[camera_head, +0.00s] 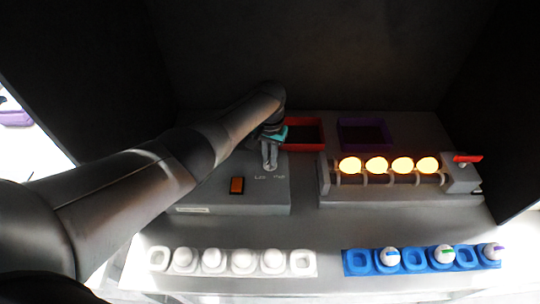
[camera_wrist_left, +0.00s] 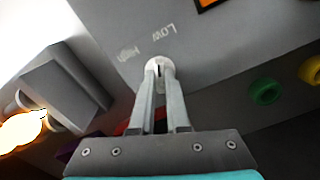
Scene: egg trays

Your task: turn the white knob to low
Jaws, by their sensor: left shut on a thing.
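The white knob (camera_wrist_left: 160,66) sits on a grey panel whose printed words "Low" and "High" show beside it in the left wrist view. The knob carries a dark pointer line. My left gripper (camera_wrist_left: 160,78) is shut on the knob, with one finger on each side. In the head view the left gripper (camera_head: 269,166) reaches down onto the grey control box (camera_head: 215,190), and its fingers hide the knob there. I cannot tell for certain which word the pointer faces. My right gripper is not in view.
An orange switch (camera_head: 237,185) is on the same box. To the right, several glowing eggs (camera_head: 376,166) lie on a rack with a red handle (camera_head: 467,158). Red (camera_head: 318,147) and purple (camera_head: 342,149) trays stand behind. White (camera_head: 157,269) and blue (camera_head: 414,270) egg trays line the front. Dark walls enclose the table.

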